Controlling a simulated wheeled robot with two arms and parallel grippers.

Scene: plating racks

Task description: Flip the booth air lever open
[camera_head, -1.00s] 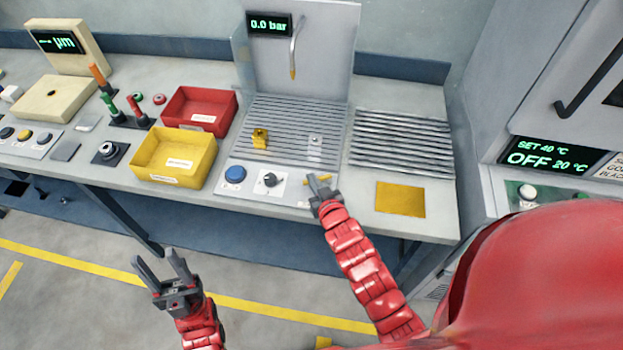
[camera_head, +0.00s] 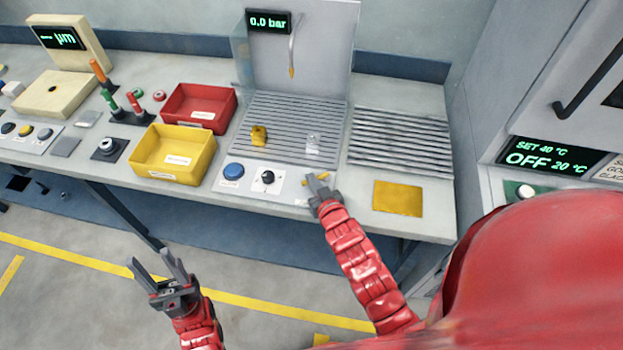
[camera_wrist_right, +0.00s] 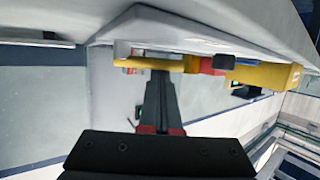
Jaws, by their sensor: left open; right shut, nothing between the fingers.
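The yellow air lever (camera_head: 321,178) sits at the front right of the spray booth's base panel, partly hidden by my right gripper (camera_head: 316,183). In the right wrist view the yellow lever (camera_wrist_right: 150,64) lies crosswise just in front of the shut fingertips (camera_wrist_right: 160,76). They look very close to it; I cannot tell if they touch. Nothing is held in the right gripper. The booth display (camera_head: 269,21) reads 0.0 bar. My left gripper (camera_head: 153,262) is open and empty, low in front of the bench.
A blue button (camera_head: 234,171) and a black knob (camera_head: 267,176) sit left of the lever. Yellow (camera_head: 172,160) and red (camera_head: 199,106) bins stand further left. A slatted rack (camera_head: 400,140) and a yellow plate (camera_head: 398,197) lie to the right. The floor before the bench is open.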

